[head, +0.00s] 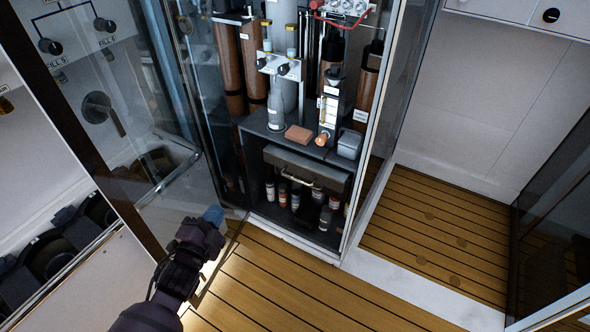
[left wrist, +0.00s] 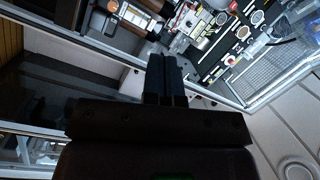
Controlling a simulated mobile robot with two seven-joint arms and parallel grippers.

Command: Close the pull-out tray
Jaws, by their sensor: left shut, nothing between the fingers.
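The pull-out tray (head: 310,168) is a dark grey unit with a pale bar handle on its front, low in the open cabinet under a shelf. Its front edge appears to stand out a little; I cannot tell exactly how far. My left gripper (head: 212,216) is shut and empty, left of the tray and apart from it, near the glass door. Its closed dark fingers show in the left wrist view (left wrist: 166,80), pointing at the cabinet area. The tray is not clearly identifiable in that view. My right gripper is not in view.
A shelf (head: 257,122) above the tray carries a brown block (head: 298,134), a grey box (head: 349,144) and a flask. Several small bottles (head: 295,197) stand below the tray. A framed glass door (head: 100,150) stands open at left. The slatted wooden floor (head: 290,285) in front is clear.

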